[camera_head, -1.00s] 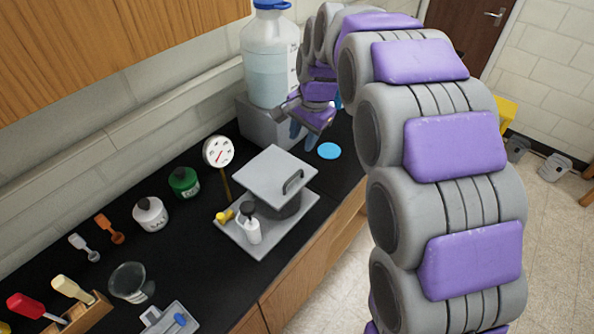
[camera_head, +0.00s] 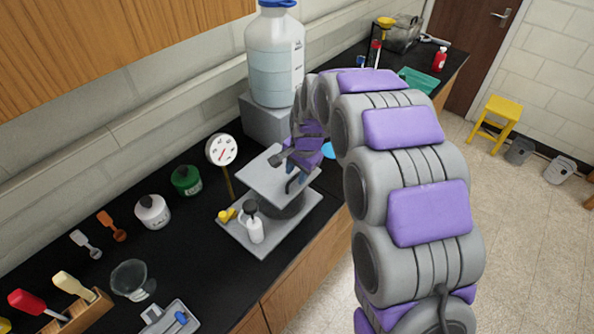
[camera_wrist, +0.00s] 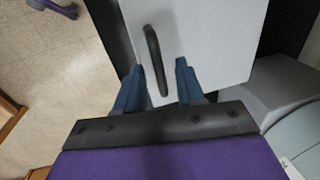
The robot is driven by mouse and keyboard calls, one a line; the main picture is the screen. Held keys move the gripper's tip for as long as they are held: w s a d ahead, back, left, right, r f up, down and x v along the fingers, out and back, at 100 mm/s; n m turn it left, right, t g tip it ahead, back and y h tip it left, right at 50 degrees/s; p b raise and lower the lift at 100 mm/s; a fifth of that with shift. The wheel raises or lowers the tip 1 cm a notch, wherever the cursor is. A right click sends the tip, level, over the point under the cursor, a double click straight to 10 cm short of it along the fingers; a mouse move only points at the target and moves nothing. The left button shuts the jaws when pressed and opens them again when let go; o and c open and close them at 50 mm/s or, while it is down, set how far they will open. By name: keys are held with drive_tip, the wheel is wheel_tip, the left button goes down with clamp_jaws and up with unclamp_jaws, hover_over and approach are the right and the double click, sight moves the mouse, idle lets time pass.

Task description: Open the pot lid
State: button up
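The pot lid (camera_head: 268,181) is a flat grey square plate with a dark curved handle (camera_wrist: 153,55). It lies on the dark pot (camera_head: 287,207), which is mostly hidden under it. My gripper (camera_head: 296,178) is over the lid's far right part, close to the handle. In the wrist view my gripper (camera_wrist: 159,68) has its two blue fingers apart, and the near end of the handle shows between them. I cannot tell whether a finger touches the handle.
The pot stands on a grey tray (camera_head: 252,238) with a white bottle (camera_head: 255,231). A dial thermometer (camera_head: 222,150) stands behind it. A large water jug (camera_head: 275,60) on a grey block is beyond the lid. White and green jars are at the left.

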drive_tip(key=shift+c, duration=0.2)
clamp_jaws()
idle(0.6)
